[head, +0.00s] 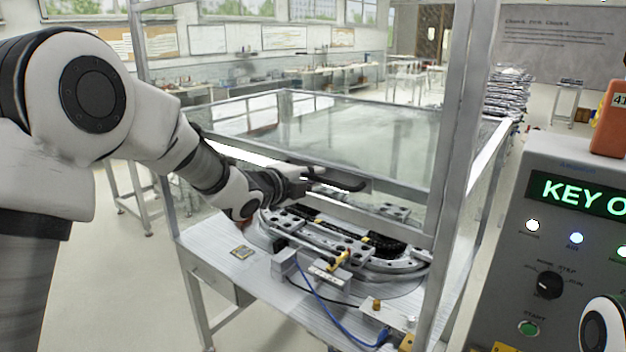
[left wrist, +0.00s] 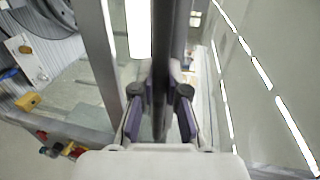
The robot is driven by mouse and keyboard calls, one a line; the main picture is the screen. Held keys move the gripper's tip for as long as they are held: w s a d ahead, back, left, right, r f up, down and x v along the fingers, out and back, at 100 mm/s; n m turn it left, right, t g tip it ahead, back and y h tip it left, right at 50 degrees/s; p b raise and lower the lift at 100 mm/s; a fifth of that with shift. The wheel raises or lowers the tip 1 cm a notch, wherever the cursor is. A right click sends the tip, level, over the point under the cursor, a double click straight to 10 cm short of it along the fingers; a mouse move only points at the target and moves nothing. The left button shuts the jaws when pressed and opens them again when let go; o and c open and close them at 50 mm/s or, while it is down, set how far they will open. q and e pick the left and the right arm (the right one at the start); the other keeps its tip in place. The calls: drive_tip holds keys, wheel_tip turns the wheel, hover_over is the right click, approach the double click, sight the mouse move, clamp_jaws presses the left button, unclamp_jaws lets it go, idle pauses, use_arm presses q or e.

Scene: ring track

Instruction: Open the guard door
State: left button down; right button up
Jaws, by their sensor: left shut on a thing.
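The guard door (head: 395,187) is a clear panel with a grey metal frame, at the front of the machine's enclosure in the head view. A dark bar handle (head: 345,184) runs along its lower rail. My left gripper (head: 303,182) is at this handle, shut on it. In the left wrist view the dark handle (left wrist: 165,60) passes between the two fingers of my left gripper (left wrist: 162,112). The rail lies above the ring track (head: 345,240), with an open gap below it. How far the door is raised is hard to tell.
A grey control panel (head: 555,250) with a green display reading "KEY O" stands close on the right. An orange object (head: 610,120) sits on top of it. Enclosure posts (head: 455,180) flank the door. A blue cable (head: 325,308) lies on the machine table.

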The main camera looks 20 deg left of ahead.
use_arm(q)
drive_tip(key=c, duration=1.4)
unclamp_jaws()
drive_tip(key=shift+c, duration=0.2)
drive_tip(key=v, duration=1.2)
drive_tip(key=shift+f, duration=0.1)
